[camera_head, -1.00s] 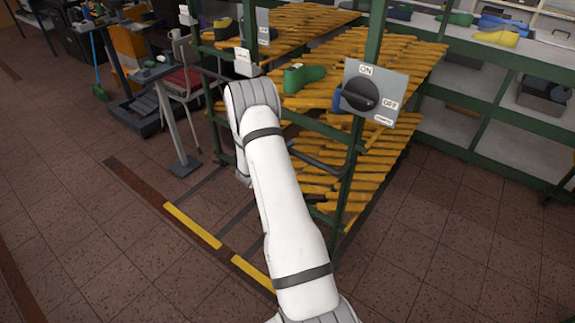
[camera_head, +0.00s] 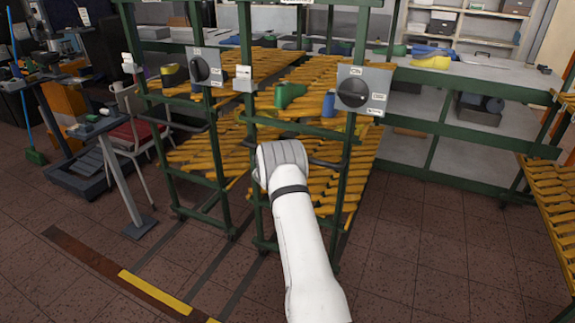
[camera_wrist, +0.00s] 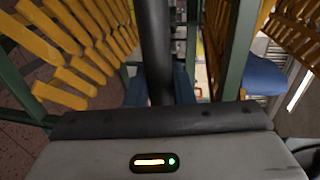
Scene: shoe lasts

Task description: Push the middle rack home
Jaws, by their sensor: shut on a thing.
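The middle rack (camera_head: 250,150) has a green frame and slanted yellow slat shelves, and stands in front of my arm in the head view. A dark handle bar (camera_head: 325,163) crosses its front; in the wrist view the bar (camera_wrist: 156,45) runs up from between the fingers. My gripper (camera_wrist: 160,88) is shut on this bar. In the head view my wrist hides the fingers. A green shoe last (camera_head: 289,94) and a blue one (camera_head: 329,104) sit on the rack's upper shelf. A switch panel (camera_head: 364,91) is on its right post.
Another green rack (camera_head: 181,150) with a switch panel stands close on the left. A chair (camera_head: 128,135) and a small stand (camera_head: 118,175) are at left. Dark rails (camera_head: 200,275) cross the floor.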

